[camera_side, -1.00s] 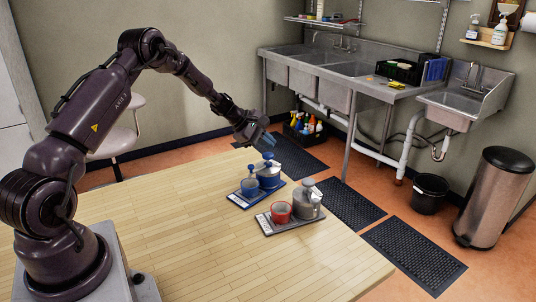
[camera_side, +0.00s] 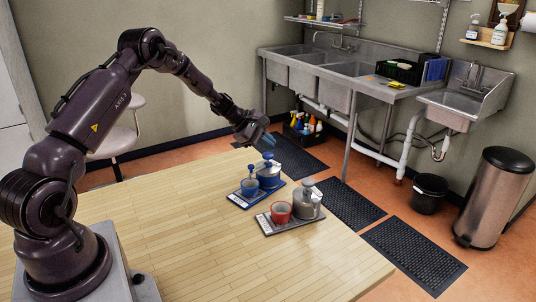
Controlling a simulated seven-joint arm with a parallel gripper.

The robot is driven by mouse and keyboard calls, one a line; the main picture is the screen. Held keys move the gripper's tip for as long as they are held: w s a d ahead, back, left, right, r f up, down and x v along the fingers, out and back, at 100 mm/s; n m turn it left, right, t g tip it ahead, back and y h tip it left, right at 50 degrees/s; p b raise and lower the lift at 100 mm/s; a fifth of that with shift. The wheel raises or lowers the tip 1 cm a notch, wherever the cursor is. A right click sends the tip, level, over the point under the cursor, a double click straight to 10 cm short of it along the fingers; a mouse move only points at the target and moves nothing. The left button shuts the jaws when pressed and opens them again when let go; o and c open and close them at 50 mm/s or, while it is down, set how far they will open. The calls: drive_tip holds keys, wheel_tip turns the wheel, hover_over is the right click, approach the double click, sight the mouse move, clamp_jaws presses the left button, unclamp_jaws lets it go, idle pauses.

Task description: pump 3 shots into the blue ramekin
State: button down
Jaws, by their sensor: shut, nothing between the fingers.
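The blue ramekin (camera_side: 248,187) stands on a blue tray (camera_side: 236,200) on the wooden table. A blue pump dispenser (camera_side: 268,175) with a blue knob on top stands behind it to the right on the same tray. My gripper (camera_side: 267,146) is shut and empty, just above the blue dispenser's knob. I cannot tell from this angle whether the fingertips touch the knob. What is inside the ramekin is too small to make out.
A grey tray (camera_side: 265,223) in front to the right holds a red ramekin (camera_side: 281,212) and a grey pump dispenser (camera_side: 308,201). The table (camera_side: 210,255) is bare in front and to the left. Sinks (camera_side: 335,70) stand against the far wall.

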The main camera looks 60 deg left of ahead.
sight(272, 155)
drive_tip(key=shift+f, duration=0.1)
idle(0.3)
drive_tip(key=shift+f, duration=0.35)
drive_tip(key=shift+f, duration=1.3)
idle(1.0)
drive_tip(key=shift+r, duration=1.7)
wheel_tip(272, 155, up, 6)
idle(2.2)
